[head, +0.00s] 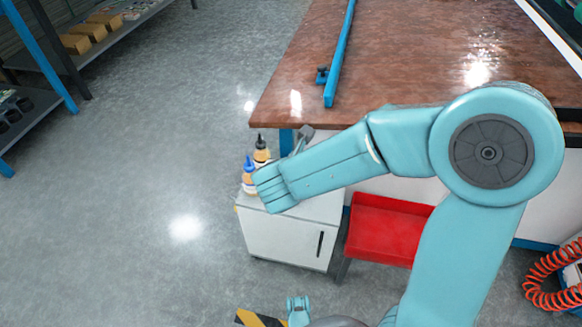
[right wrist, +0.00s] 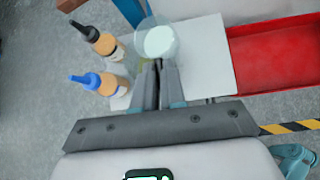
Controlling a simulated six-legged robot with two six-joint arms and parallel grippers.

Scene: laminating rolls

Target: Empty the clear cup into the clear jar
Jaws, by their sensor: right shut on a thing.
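A clear round vessel with pale whitish contents (right wrist: 157,42) is at the tips of my right gripper (right wrist: 155,66) in the right wrist view. The gripper's fingers are close together and shut on its near rim; I take this to be the clear cup. A second clear, faintly yellowish shape (right wrist: 124,62) shows just left of the fingers, partly covered; it may be the clear jar. My left gripper is not in view.
A black-capped bottle (right wrist: 98,40) and a blue-capped bottle (right wrist: 98,82) stand left of the vessels, close to them. A red tray (head: 385,228) is right of the cabinet. The brown workbench (head: 420,50) is behind, with a blue bar (head: 340,55).

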